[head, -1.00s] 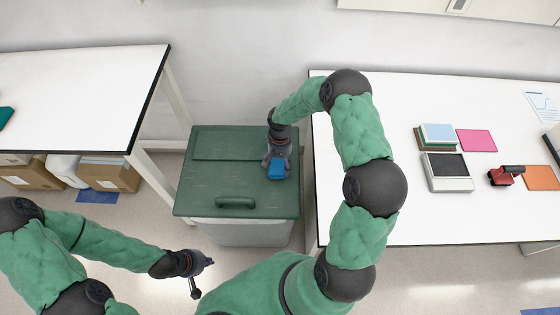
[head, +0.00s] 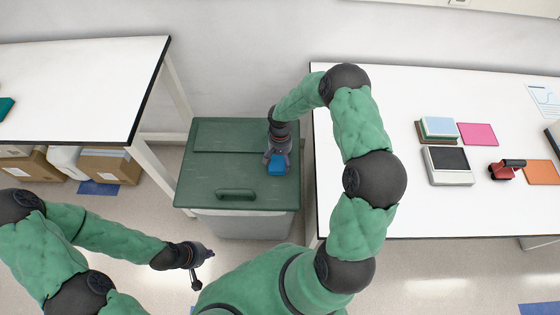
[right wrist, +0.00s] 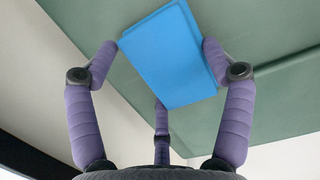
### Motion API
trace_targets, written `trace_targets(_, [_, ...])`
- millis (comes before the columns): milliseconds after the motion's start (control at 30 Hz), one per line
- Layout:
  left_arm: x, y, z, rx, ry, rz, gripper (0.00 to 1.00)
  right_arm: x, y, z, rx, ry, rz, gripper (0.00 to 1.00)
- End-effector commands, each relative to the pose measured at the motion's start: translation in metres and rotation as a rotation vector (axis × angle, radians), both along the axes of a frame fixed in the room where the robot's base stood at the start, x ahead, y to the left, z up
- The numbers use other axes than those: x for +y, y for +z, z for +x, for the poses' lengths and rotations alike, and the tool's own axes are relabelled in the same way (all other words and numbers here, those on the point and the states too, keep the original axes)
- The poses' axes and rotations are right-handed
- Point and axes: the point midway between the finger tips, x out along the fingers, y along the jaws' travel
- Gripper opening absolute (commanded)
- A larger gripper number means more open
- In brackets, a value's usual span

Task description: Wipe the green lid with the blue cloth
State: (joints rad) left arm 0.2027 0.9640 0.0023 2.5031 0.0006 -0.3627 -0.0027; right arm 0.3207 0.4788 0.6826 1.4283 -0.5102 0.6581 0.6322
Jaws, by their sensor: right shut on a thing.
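The green lid (head: 215,165) covers a grey bin between the two tables in the head view. It has a handle (head: 235,194) near its front edge. The blue cloth (head: 277,166), a folded block, is at the lid's right part. My right gripper (head: 278,158) points down over the lid and is shut on the cloth. In the right wrist view the cloth (right wrist: 172,55) sits between the three purple fingers, with the green lid (right wrist: 270,30) behind it. Whether cloth and lid touch is hard to tell. My left gripper (head: 203,268) is open and empty, in front of the bin.
The right table (head: 440,215) stands close to the bin's right side and carries a grey device (head: 447,166), a pink sheet (head: 477,134) and a red tool (head: 505,169). The left table (head: 80,85) is mostly bare. Boxes (head: 110,165) stand beneath it.

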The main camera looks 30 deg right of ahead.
Motion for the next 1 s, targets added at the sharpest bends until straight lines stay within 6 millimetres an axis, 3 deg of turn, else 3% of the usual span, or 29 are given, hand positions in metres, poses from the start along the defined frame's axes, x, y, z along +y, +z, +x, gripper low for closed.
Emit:
trace_targets(100, [0.000, -0.002, 0.000, 0.000, 0.000, 0.000, 0.00, -0.003, 0.000, 0.003, -0.002, 0.000, -0.001, 0.51])
trace_targets(233, [0.000, 0.009, 0.000, 0.000, 0.000, 0.000, 0.00, -0.004, 0.026, 0.005, -0.005, 0.001, -0.001, 0.51])
trace_targets(800, [0.000, 0.040, 0.000, 0.000, 0.000, 0.000, 0.00, -0.007, 0.074, 0.011, -0.002, 0.005, 0.000, 0.51])
trace_targets(1000, [0.000, 0.044, 0.000, 0.000, 0.000, 0.000, 0.00, -0.007, 0.082, 0.012, -0.001, 0.005, 0.000, 0.50])
